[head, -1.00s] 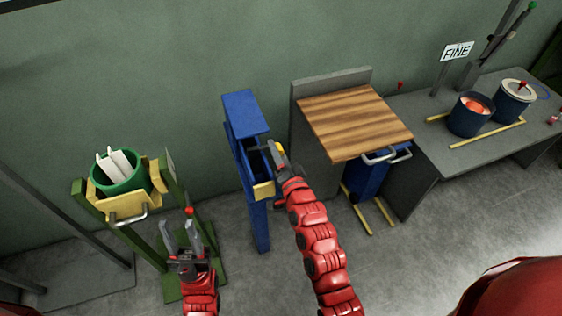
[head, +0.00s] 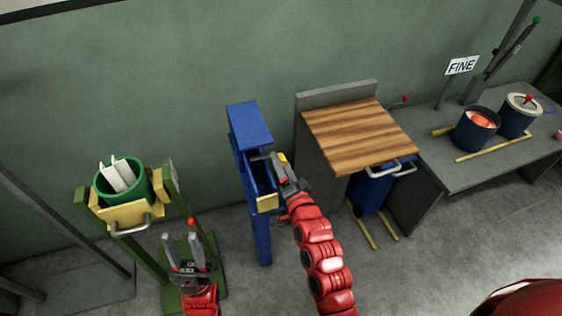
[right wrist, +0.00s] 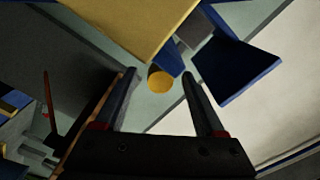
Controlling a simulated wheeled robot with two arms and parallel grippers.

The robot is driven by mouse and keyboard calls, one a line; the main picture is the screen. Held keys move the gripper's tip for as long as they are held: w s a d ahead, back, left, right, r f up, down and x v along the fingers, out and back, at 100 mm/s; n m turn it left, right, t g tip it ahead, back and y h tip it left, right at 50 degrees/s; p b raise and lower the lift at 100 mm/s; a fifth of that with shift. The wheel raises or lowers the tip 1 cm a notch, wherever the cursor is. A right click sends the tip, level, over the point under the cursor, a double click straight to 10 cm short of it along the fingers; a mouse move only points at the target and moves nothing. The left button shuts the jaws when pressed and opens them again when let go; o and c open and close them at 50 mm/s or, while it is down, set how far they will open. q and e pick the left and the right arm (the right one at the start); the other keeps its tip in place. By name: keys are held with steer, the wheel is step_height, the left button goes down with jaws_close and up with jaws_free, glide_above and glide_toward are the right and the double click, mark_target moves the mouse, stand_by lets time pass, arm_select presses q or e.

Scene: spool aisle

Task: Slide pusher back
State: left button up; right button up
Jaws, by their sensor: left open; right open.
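A blue stand (head: 249,123) with an open channel stands in the middle of the head view, with a yellow plate (head: 267,202) at its front end. A small yellow knob (head: 283,159) shows beside the channel, probably the pusher's. In the right wrist view a round yellow knob (right wrist: 160,80) lies between and just beyond my open fingertips, with no visible grip on it. My right gripper (head: 271,160) is open at the channel's right side; its fingers partly hide the channel. My left gripper (head: 184,240) is open and empty, low at the left, before the green stand.
A green bucket (head: 124,181) with white pieces sits in a yellow holder (head: 127,217) on the green stand. A wood-topped cabinet (head: 357,135) is close right of the blue stand. A grey bench (head: 455,180) holds blue pots (head: 475,133) further right.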

steer(key=b+v, duration=0.3)
steer(key=v, duration=1.2)
steer(key=shift+s, duration=0.4)
steer(key=shift+d, duration=0.15)
